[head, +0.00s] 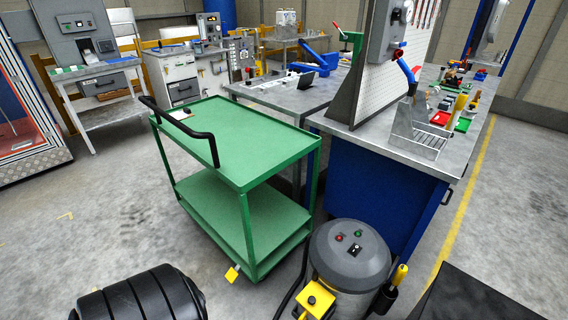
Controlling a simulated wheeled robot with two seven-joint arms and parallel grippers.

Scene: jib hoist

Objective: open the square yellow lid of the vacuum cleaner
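The vacuum cleaner (349,257) stands on the floor at the bottom middle of the head view. It has a rounded grey top with a red and a green button and a small black switch. Its square yellow lid (318,296) is at the front, low on the body, with a small dark mark on top. The lid looks closed, but its lower part is close to the frame's bottom edge. A black hose runs along the left side of the cleaner. Neither of my grippers is in view.
A green two-shelf cart (237,141) with a black handle stands behind and left of the cleaner. A blue workbench (373,185) stands right behind it. A black ribbed object (140,300) lies at the bottom left. Open floor (90,215) is at the left.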

